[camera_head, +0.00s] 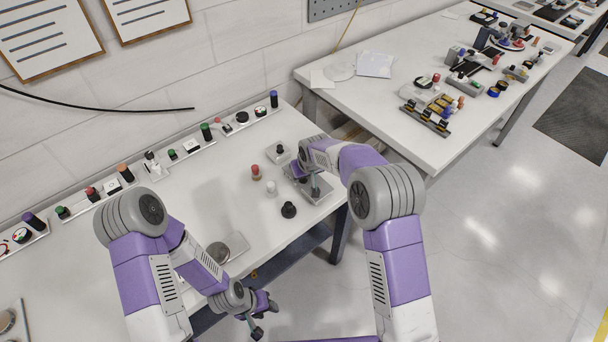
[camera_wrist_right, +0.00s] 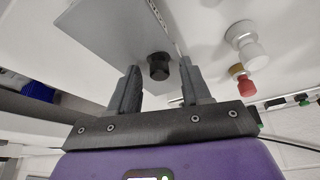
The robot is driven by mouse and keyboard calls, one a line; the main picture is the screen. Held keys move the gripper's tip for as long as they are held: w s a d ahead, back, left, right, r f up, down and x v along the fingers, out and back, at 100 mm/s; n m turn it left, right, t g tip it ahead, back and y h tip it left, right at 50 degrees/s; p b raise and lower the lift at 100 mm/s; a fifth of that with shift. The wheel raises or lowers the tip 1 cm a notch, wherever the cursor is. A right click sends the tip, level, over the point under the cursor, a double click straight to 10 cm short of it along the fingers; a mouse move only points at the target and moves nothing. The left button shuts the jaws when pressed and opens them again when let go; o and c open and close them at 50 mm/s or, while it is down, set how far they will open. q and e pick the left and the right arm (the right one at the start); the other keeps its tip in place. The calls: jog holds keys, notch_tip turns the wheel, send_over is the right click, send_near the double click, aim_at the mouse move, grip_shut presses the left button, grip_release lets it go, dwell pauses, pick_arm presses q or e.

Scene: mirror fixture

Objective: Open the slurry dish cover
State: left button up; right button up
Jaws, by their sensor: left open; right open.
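A round grey lidded dish (camera_head: 218,252) sits on a light base on the table, partly hidden by my left forearm; I cannot tell for sure that it is the slurry dish, but its top looks closed. My left gripper (camera_head: 264,318) is open and empty, beyond the table's front edge and apart from the dish. My right gripper (camera_wrist_right: 160,68) is open at a grey plate fixture (camera_wrist_right: 112,32). A short black knob (camera_wrist_right: 158,66) shows between its fingers, with gaps on both sides. In the head view my right wrist hides part of this fixture (camera_head: 326,190).
A black knob (camera_head: 289,210), a white knob (camera_head: 271,189) and a red-topped knob (camera_head: 255,172) stand mid-table. A rail (camera_head: 165,155) with several buttons and posts runs along the wall. A second table (camera_head: 400,70) stands at the back right.

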grip_shut()
dwell(0.4)
